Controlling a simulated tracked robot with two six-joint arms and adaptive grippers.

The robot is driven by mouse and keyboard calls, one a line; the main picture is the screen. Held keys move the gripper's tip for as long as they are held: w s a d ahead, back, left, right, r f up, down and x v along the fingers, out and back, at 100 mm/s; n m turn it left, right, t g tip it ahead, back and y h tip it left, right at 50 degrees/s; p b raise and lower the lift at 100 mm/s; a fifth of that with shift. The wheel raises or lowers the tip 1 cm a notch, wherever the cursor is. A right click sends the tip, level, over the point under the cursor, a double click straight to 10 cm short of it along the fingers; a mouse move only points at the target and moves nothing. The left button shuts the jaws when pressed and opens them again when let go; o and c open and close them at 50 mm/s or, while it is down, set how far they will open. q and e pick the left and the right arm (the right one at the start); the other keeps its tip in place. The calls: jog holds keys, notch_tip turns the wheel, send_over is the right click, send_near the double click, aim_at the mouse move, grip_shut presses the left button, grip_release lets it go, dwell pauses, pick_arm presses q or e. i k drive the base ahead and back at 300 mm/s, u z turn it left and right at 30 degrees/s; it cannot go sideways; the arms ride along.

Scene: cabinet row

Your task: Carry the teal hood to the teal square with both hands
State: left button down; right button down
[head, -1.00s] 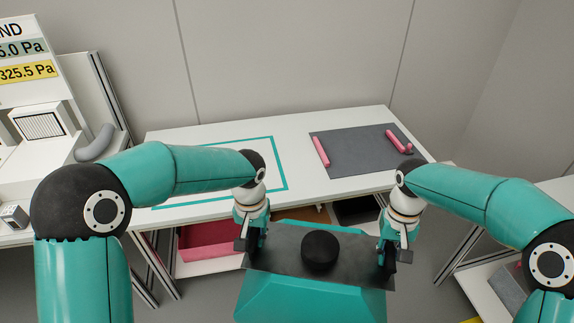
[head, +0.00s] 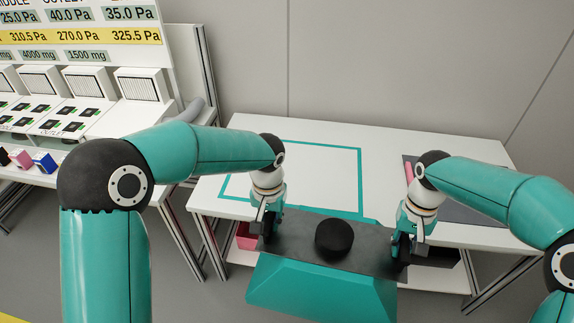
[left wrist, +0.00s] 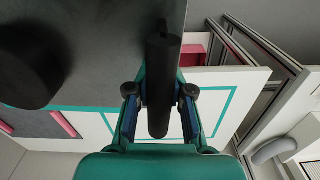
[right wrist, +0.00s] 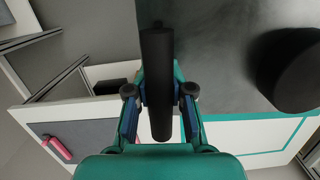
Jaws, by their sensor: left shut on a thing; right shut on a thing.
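The teal hood (head: 320,290) has sloping teal sides, a dark grey top and a round black knob (head: 334,238) in the middle. It is held up in front of the white table. My left gripper (head: 266,226) is shut on a black bar handle (left wrist: 160,85) at the hood's left end. My right gripper (head: 408,240) is shut on the matching handle (right wrist: 157,85) at its right end. The teal square (head: 360,180) is an outline on the white table, beyond the hood. The hood and my left arm cover parts of it.
A dark grey mat (head: 465,207) with a pink bar (head: 409,172) lies on the right of the table, partly behind my right arm. A pink bin (head: 246,236) stands under the table. A module bench (head: 60,120) with several vents stands at the left.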

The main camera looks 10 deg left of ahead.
aim_at(303, 175)
jog(key=u, duration=0.4)
jog(key=i, duration=1.35)
jog(key=z, duration=0.3)
jog(key=k, duration=0.9)
jog(key=u, duration=0.15)
jog(key=i, duration=0.95)
jog(key=z, duration=0.1)
